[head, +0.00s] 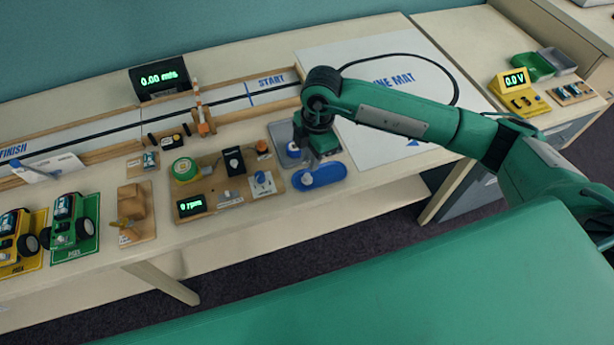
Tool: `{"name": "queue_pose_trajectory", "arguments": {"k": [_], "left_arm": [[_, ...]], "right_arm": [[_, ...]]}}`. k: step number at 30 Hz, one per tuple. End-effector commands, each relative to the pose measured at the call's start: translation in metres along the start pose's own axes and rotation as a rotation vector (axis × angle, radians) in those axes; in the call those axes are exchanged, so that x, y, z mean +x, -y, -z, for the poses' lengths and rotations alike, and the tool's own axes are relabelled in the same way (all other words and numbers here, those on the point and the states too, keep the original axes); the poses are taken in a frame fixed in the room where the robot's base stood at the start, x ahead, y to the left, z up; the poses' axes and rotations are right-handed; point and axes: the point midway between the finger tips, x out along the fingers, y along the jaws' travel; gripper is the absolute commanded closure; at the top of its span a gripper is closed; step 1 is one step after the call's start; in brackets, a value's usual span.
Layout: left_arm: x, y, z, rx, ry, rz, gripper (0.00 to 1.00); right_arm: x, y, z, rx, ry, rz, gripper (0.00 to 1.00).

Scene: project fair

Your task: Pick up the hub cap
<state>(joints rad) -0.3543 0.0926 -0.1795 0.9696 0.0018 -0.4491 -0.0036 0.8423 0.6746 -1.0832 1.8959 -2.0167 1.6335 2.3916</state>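My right gripper (322,156) points down over the right side of a small grey tray (274,134), just behind a blue oval dish (328,173). Its fingertips are hard to make out, so I cannot tell if it is open or shut. In the grey tray, left of the gripper, is a small round blue and white piece (293,151). A small pale piece (307,180) sits on the left part of the blue dish. I cannot tell for sure which of these is the hub cap. The gripper and wrist hide part of the tray. My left gripper is not in view.
Left of the tray is a wooden test board with a green-topped round part (185,169) and an rpm display (191,206). Two model cars (65,232) stand far left. A wooden track (110,125) runs behind. A white line mat (420,75) lies right, under my arm.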

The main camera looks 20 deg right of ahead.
Motion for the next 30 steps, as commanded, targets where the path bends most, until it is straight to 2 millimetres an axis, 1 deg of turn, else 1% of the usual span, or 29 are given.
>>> {"name": "queue_pose_trajectory", "arguments": {"k": [5, 12, 15, 18, 23, 26, 27, 30], "left_arm": [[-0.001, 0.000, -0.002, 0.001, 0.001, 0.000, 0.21], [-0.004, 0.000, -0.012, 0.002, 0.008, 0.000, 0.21], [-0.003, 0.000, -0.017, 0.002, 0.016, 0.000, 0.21], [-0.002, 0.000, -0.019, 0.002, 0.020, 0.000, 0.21], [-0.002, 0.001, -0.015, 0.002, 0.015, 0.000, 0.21], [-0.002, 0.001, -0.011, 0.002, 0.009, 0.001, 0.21], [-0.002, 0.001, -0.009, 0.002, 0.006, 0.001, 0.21], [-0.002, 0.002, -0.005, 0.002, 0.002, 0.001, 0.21]], "right_arm": [[0.012, 0.001, 0.001, -0.001, 0.000, 0.002, 0.75], [0.046, 0.004, 0.003, -0.001, -0.001, 0.002, 0.75], [0.056, 0.004, 0.003, -0.001, -0.001, 0.001, 0.75], [0.059, 0.003, 0.003, -0.001, -0.001, -0.001, 0.75], [0.059, 0.003, 0.003, -0.002, -0.001, -0.001, 0.75], [0.059, 0.003, 0.003, -0.002, -0.002, 0.000, 0.92], [0.059, 0.004, 0.003, -0.002, -0.001, 0.000, 1.00], [0.059, 0.003, 0.003, -0.001, -0.001, 0.000, 1.00]]}}
